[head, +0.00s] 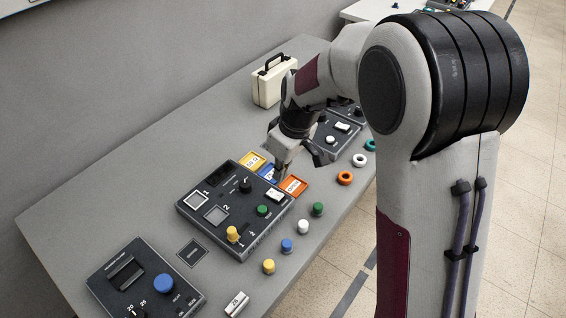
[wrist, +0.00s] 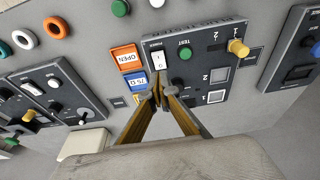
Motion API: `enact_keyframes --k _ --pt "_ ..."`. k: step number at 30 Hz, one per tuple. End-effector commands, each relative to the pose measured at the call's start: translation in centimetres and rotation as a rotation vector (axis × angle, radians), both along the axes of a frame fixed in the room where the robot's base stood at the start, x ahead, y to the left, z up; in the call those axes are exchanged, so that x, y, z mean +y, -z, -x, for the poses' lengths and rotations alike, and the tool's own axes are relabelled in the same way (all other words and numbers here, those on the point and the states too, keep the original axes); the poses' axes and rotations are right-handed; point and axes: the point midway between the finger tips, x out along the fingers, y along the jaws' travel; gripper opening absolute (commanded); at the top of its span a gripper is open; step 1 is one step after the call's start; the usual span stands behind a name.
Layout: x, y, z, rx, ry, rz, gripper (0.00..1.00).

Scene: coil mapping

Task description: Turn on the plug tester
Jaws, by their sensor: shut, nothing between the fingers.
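A dark tester box (head: 212,232) lies on the grey table, with a green button marked TEST (head: 263,210), two square windows, a dark knob and a yellow knob (head: 233,234). Its white rocker switch (head: 275,195) is at the end nearest my gripper; which side is pressed is unclear. The rocker (wrist: 158,59) also shows in the wrist view, beside the green button (wrist: 185,53). My gripper (head: 279,170) is shut and empty, pointing down over that end of the box. In the wrist view its fingertips (wrist: 161,92) meet just beside the rocker; contact cannot be told.
Orange (head: 293,186), blue and yellow (head: 252,161) labelled plates lie beside the box. Coloured pegs (head: 287,246) and rings (head: 345,178) line the front. A cream case (head: 264,90) stands behind. Other dark panels lie at near left (head: 140,285) and far right (head: 338,138).

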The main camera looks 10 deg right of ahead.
Motion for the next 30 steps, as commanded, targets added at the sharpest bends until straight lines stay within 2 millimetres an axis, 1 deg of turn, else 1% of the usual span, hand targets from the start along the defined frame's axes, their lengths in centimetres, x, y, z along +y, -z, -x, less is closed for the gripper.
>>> enact_keyframes --k 1,7,9,15,21,30 --pt "0.1 0.8 0.0 0.004 0.0 0.001 0.0" --pt "0.5 3.2 -0.4 0.004 0.001 0.001 0.0" --pt "0.3 4.1 -0.2 0.004 0.002 0.0 0.0" --pt "0.1 6.0 0.0 0.003 0.001 0.001 0.0" --pt "0.0 6.7 0.0 0.001 0.001 0.001 0.0" --pt "0.0 6.8 0.0 0.001 0.001 0.001 0.0"
